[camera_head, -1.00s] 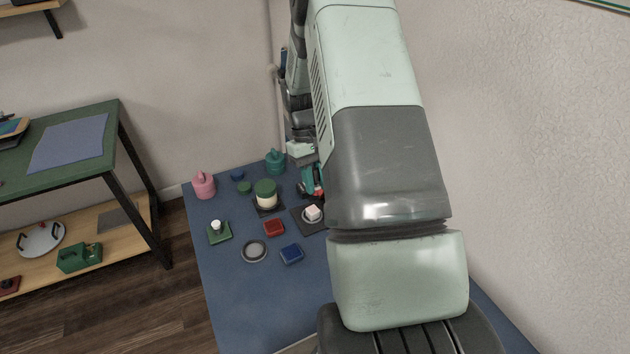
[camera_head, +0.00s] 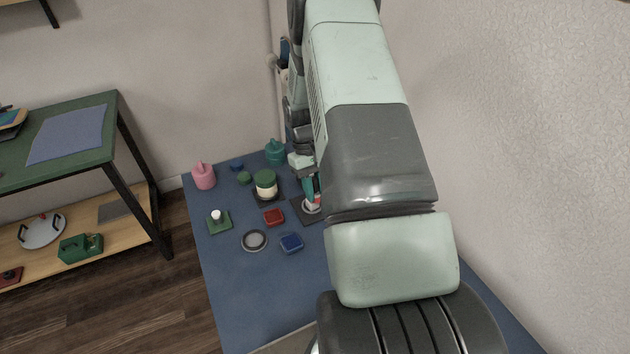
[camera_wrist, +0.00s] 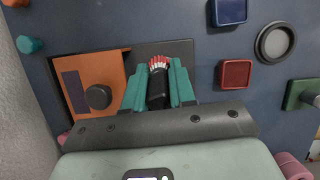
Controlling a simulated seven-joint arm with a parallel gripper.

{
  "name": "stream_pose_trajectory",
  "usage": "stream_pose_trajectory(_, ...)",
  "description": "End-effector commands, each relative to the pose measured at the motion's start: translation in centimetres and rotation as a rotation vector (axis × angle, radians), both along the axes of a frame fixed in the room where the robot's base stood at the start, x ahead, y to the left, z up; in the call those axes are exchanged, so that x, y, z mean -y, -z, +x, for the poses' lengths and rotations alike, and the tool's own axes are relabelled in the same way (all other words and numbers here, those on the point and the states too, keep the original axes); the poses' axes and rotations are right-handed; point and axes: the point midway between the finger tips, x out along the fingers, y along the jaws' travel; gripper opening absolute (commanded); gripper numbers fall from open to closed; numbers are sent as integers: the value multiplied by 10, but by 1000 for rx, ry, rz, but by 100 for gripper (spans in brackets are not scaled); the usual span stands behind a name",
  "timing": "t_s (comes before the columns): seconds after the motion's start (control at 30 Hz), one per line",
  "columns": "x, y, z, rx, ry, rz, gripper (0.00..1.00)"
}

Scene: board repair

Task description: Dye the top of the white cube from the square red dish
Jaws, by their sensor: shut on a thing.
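My gripper (camera_head: 311,187) is shut on a dark-handled brush (camera_wrist: 157,88) with white bristles tipped red, seen between the teal fingers in the wrist view. In the head view it is low over the dark square plate (camera_head: 301,214), at the spot where the white cube stood. The cube is hidden behind gripper and brush, and I cannot tell whether the bristles touch it. A pale round rim (camera_head: 312,209) shows below the gripper. The square red dish (camera_head: 273,217) lies left of the plate; it also shows in the wrist view (camera_wrist: 235,74).
A blue dish (camera_head: 291,243), a grey round dish (camera_head: 254,240) and a green base with a white knob (camera_head: 218,222) lie nearby. A green-lidded jar (camera_head: 265,186) and pink pot (camera_head: 203,176) stand behind. An orange plate with a black knob (camera_wrist: 98,96) is beside the gripper.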

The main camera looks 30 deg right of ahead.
Motion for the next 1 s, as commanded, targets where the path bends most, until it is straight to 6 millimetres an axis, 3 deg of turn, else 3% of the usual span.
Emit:
stream_pose_trajectory(0.1, -1, 11, 6, 0, 0, 0, 0)
stream_pose_trajectory(0.5, -6, 12, 42, 1, -1, 0, 0)
stream_pose_trajectory(0.93, 0, 11, -1, -3, 1, -1, 0)
stream_pose_trajectory(1.0, 0, 6, 0, 1, 0, -1, 0)
